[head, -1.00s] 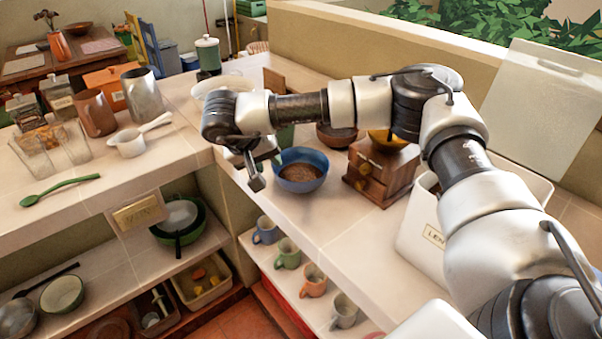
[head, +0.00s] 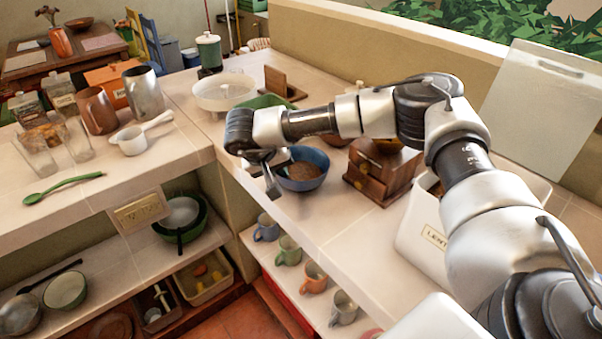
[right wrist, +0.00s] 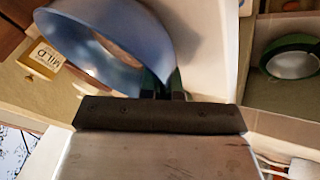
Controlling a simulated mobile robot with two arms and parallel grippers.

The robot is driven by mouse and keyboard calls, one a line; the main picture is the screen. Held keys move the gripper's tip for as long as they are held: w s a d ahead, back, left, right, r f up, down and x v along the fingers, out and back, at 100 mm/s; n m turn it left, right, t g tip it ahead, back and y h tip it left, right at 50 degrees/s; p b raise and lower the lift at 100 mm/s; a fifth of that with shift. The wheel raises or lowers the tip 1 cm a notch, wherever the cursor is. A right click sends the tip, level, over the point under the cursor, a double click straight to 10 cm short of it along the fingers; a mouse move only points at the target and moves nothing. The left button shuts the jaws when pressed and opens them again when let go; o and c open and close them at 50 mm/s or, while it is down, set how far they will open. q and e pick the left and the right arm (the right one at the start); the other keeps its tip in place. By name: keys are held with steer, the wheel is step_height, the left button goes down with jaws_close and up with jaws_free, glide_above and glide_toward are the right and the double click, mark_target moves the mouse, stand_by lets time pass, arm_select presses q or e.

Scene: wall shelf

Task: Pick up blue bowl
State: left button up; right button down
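My right gripper (head: 277,174) reaches down at the bowl's left side. Its fingers (right wrist: 165,85) are apart and sit at the bowl's rim; they seem to straddle it, but contact is not clear. My left gripper is not in view.
A wooden grinder (head: 380,172) stands close to the bowl's right. A white labelled bin (head: 425,235) is further right. A green dish (head: 265,102) and a white bowl (head: 222,92) are behind. Several mugs (head: 289,250) stand on the shelf below. The front counter strip is clear.

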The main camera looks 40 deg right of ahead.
stand_by(0.3)
step_height(320, 180, up, 10)
steer(key=shift+r+b, duration=0.1)
steer(key=shift+b, duration=0.3)
